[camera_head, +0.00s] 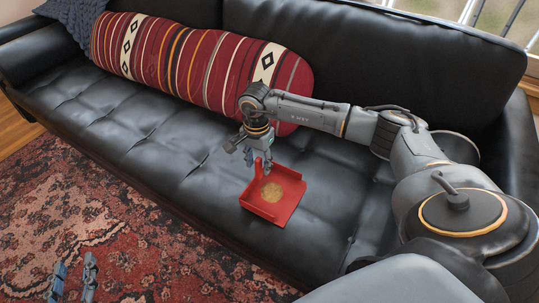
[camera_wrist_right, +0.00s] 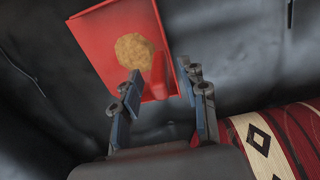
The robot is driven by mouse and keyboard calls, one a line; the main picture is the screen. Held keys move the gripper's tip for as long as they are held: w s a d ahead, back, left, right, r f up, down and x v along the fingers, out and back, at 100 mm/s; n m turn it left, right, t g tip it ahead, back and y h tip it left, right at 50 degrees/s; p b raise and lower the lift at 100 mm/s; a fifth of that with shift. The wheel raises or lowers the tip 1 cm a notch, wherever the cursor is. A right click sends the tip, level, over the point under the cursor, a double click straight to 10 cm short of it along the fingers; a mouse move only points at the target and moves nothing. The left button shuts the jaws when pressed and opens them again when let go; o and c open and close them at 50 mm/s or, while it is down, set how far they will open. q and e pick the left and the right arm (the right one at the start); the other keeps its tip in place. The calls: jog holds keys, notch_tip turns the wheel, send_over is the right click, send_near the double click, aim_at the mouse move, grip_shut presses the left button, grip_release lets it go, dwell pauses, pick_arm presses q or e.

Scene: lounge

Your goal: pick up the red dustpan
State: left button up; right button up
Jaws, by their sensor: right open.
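The red dustpan (camera_head: 291,181) lies on the black sofa seat, below and just beyond my right gripper's fingers. My right gripper (camera_head: 257,161) points down at the dustpan's back edge and is open. In the right wrist view, the dustpan (camera_wrist_right: 100,47) fills the upper middle. A short red upright part, seemingly its handle (camera_wrist_right: 158,76), shows between the two blue fingers of my right gripper (camera_wrist_right: 164,88). I cannot tell whether they touch it. My left gripper (camera_head: 75,277) is at the lower left over the rug, open with nothing between its fingers.
A round tan, crumbly-looking patch (camera_head: 272,192) is in the dustpan. The black sofa (camera_head: 165,130) has a long striped red cushion (camera_head: 200,62) along its backrest. A blue-grey knitted throw (camera_head: 75,14) hangs at the far left. A patterned rug (camera_head: 90,215) covers the floor in front.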

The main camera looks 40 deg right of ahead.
grip_shut()
jog(key=shift+r, duration=0.1)
dwell(0.3)
